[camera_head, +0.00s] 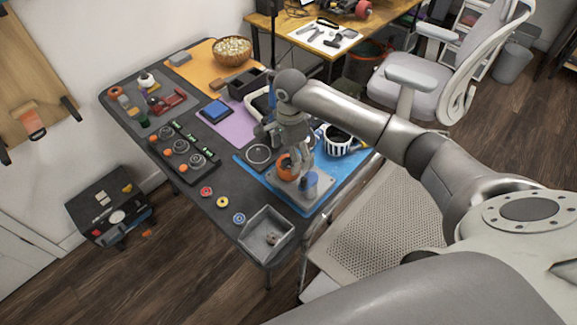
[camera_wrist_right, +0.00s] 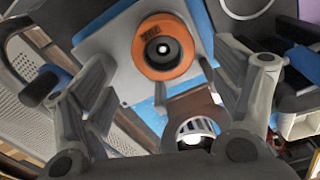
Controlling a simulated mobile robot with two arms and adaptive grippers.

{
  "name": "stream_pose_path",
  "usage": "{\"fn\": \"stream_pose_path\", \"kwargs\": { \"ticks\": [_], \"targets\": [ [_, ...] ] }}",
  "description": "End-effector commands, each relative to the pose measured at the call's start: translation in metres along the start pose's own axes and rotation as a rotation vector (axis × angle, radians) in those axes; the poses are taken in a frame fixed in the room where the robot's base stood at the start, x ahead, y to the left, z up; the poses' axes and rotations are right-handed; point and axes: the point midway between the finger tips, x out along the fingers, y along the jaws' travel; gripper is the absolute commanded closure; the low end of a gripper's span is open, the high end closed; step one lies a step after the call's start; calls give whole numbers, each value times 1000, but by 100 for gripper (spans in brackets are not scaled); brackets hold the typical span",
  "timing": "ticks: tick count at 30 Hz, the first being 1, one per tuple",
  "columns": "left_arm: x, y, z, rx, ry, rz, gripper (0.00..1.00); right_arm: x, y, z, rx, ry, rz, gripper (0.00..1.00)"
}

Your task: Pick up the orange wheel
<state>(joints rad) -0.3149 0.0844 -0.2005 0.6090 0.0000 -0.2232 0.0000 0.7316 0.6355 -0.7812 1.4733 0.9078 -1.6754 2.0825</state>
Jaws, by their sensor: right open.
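The orange wheel (camera_head: 285,168) stands on a grey plate (camera_head: 322,183), which lies on a blue mat (camera_head: 345,168) on the dark table. My right gripper (camera_head: 291,148) is just above the wheel, pointing down. In the wrist view the right gripper (camera_wrist_right: 184,62) has its fingers spread, one on each side of the wheel and apart from it. The fingers hide part of the wheel in the head view. My left gripper is not in view.
A striped mug (camera_head: 338,141) is close behind on the right. A grey tray (camera_head: 266,236) sits at the near table corner. Small coloured rings, including a red one (camera_head: 206,191), lie to the left.

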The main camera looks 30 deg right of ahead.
Motion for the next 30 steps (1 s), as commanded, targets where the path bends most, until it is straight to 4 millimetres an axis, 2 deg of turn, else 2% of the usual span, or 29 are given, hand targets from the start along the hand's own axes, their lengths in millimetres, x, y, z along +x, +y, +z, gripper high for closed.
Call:
{"fn": "stream_pose_path", "kwargs": {
  "ticks": [5, 11, 14, 20, 30],
  "targets": [
    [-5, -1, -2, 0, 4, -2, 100, 20, 0, 1, 0, 1, 3, 16],
    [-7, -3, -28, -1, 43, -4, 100, 48, -1, 2, -1, 0, 2, 16],
    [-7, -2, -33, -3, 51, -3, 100, 52, -1, 2, -2, 0, 1, 16],
    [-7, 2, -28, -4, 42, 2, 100, 53, -1, 2, -2, 0, 0, 17],
    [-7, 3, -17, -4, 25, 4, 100, 52, -1, 2, -1, 1, 0, 61]
  ]
}}
